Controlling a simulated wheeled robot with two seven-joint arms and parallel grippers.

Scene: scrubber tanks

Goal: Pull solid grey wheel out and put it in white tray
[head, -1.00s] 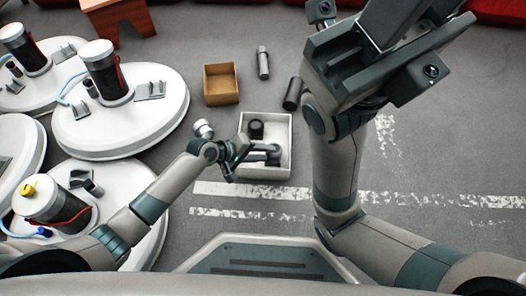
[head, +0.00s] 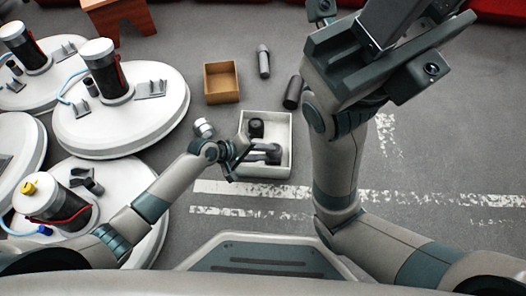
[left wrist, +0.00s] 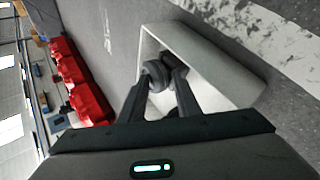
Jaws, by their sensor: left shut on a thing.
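The white tray (head: 284,128) stands on the floor near the middle of the head view. My left gripper (head: 268,153) reaches in from the left over the tray's near half. In the left wrist view its fingers (left wrist: 162,78) are shut on a dark grey rounded thing, which looks like the solid grey wheel (left wrist: 154,72). The wheel is over the inside of the tray; I cannot tell whether it touches the bottom. A dark round piece (head: 256,127) shows in the tray's far left part in the head view. My right gripper (head: 390,65) is large at upper right, its fingertips unclear.
An open brown box (head: 221,84) stands behind the tray. A grey cylinder (head: 263,61) and a dark cylinder (head: 292,92) are on the floor. A silvery round piece (head: 203,128) is left of the tray. White round tanks (head: 150,110) fill the left side.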

